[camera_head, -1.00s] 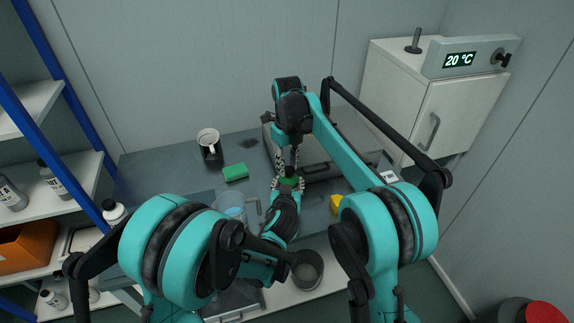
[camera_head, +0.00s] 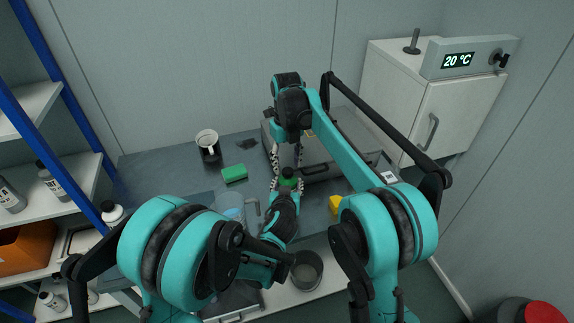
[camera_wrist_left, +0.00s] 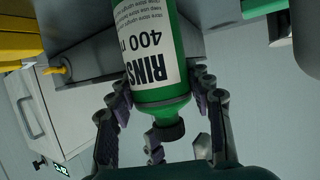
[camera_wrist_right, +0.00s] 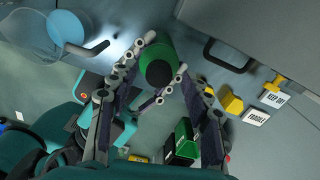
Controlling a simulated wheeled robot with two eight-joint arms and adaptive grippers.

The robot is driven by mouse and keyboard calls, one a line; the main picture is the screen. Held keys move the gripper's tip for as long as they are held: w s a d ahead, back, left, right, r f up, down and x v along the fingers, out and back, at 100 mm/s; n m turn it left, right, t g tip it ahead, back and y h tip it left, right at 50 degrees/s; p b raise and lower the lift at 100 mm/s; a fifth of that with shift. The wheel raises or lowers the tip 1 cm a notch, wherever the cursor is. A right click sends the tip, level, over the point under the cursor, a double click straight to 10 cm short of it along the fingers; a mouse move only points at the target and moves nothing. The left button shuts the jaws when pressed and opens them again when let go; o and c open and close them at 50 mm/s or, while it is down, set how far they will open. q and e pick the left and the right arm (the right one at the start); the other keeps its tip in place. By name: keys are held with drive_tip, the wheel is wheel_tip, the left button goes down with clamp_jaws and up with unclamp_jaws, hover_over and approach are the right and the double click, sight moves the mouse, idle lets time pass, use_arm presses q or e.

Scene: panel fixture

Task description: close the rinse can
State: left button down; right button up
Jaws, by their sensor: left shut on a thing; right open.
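The rinse can (camera_wrist_left: 155,70) is green with a white label reading "RINS" and "400" in the left wrist view. A dark cap (camera_wrist_left: 166,132) shows at its near end; how tightly it sits I cannot tell. My left gripper (camera_head: 287,186) is shut around the can and holds it over the bench. My right gripper (camera_wrist_right: 157,92) is open, pointing down over the can's top, with its fingers on either side. In the right wrist view the can's dark round top (camera_wrist_right: 159,74) shows between the fingers. No contact by the right fingers is clear.
A bluish beaker (camera_wrist_right: 66,28) is near the can. A grey case with a handle (camera_head: 335,160) stands behind, and a yellow object (camera_head: 335,204) is to the right. A dark pot (camera_head: 306,270) is in front.

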drive_tip(key=shift+r, duration=1.65)
drive_tip(key=shift+c, duration=0.4)
